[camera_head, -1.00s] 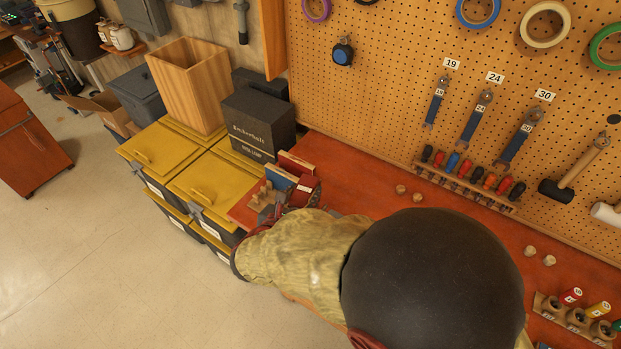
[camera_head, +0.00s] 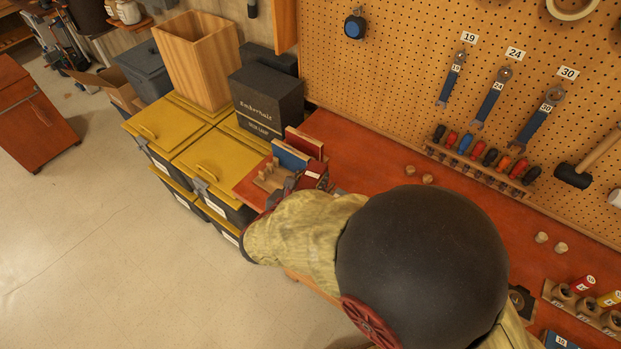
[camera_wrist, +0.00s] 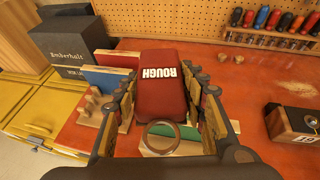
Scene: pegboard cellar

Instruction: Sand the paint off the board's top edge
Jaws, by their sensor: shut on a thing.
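My gripper (camera_wrist: 165,95) is shut on a red block marked "ROUGH" (camera_wrist: 162,72), with a finger on each side of it. Beneath and nearer in the wrist view is a pale wooden piece with a green painted strip (camera_wrist: 188,147). A brown ring partly covers it. I cannot tell whether the block touches the green piece. In the head view my gripper (camera_head: 312,182) is over the bench's left end, and my arm hides what lies under it.
A blue board (camera_head: 290,156) and a red board (camera_head: 305,142) stand left of my gripper, beside a wooden pegged holder (camera_head: 270,178). A black box (camera_head: 266,98) is behind.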

